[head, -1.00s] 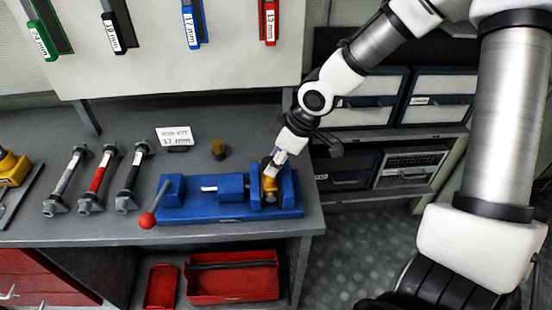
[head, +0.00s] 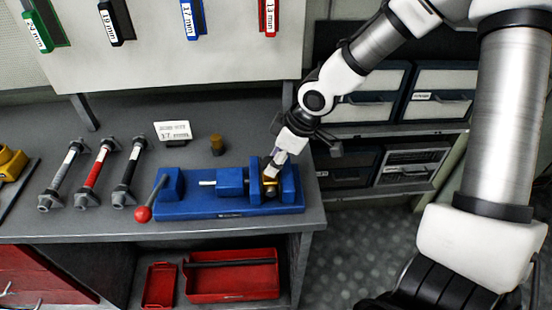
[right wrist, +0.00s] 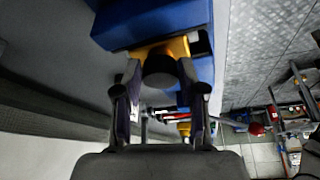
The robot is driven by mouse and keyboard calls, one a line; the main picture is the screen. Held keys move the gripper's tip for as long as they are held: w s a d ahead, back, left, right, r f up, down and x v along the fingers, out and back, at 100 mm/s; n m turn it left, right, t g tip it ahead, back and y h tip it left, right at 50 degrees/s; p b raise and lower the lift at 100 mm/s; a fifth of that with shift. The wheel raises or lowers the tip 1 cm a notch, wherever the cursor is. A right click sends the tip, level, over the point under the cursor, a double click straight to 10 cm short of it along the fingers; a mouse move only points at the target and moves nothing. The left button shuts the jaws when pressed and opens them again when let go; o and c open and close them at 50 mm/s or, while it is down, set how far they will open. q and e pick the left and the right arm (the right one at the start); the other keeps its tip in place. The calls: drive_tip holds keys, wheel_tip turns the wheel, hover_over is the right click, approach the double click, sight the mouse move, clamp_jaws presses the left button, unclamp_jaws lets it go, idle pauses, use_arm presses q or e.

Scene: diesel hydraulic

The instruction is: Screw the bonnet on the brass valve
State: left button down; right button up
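The brass valve (head: 270,191) sits in the blue vise (head: 230,211), between its jaws. It shows in the right wrist view as a yellow body (right wrist: 178,46) against the blue vise. My right gripper (head: 275,165) points down over the valve. In the right wrist view its two fingertips (right wrist: 160,78) lie on either side of a dark round piece, apparently the bonnet (right wrist: 160,68), and look closed against it. The bonnet stands at the valve; its threads and seating are hidden. My left gripper is not in view.
A small brown cylinder (head: 217,145) stands on the bench behind the vise, near a white 17 mm card (head: 173,131). Several wrenches hang on the back panel. Bars with end fittings lie left of the vise's red-knobbed handle (head: 143,213). Red trays sit below.

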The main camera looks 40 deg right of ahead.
drive_tip(key=o, duration=0.4)
wheel_tip(320, 180, up, 10)
drive_tip(key=shift+r, duration=0.1)
idle(0.4)
